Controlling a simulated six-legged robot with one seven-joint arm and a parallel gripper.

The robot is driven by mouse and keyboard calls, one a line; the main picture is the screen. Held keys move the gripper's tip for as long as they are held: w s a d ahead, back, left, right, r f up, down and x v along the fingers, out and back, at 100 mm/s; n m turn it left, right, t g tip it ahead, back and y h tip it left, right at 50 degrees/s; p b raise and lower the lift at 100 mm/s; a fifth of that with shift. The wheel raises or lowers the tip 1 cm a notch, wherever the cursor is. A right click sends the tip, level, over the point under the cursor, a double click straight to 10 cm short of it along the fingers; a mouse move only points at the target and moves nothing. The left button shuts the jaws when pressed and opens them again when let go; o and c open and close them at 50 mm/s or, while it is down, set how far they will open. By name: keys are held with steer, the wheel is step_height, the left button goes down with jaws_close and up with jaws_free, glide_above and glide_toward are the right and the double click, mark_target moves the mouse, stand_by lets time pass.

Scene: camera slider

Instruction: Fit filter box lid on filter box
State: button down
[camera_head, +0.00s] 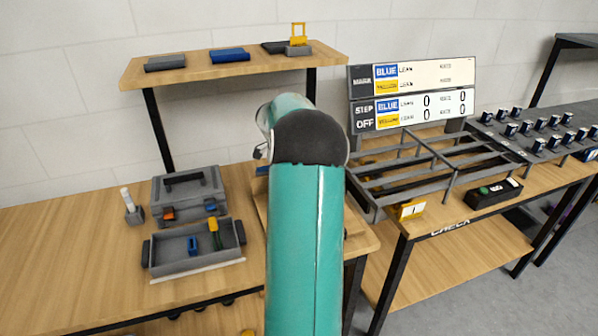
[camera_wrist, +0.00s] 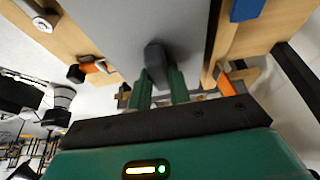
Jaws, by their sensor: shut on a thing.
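My gripper (camera_wrist: 158,80) is shut on a dark grey handle (camera_wrist: 156,58) in the wrist view, with a green finger on each side. The handle stands on a flat grey panel (camera_wrist: 184,28), which looks like the filter box lid. Light wooden surfaces lie on both sides of the panel. Orange parts show at the left (camera_wrist: 92,67) and right (camera_wrist: 226,86). In the head view my teal arm hides the gripper and the panel. I cannot tell which thing is the filter box, or whether the panel touches it.
A shelf (camera_head: 215,69) stands behind. A grey rack (camera_head: 440,160) and scoreboard (camera_head: 412,95) are right.

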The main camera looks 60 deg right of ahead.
steer(key=shift+f, duration=0.2)
steer(key=shift+f, duration=0.35)
steer(key=shift+f, duration=0.2)
steer(key=c, duration=1.2)
jaws_free()
steer(key=shift+r, duration=0.1)
steer(key=v, duration=1.3)
steer(key=shift+r, duration=0.3)
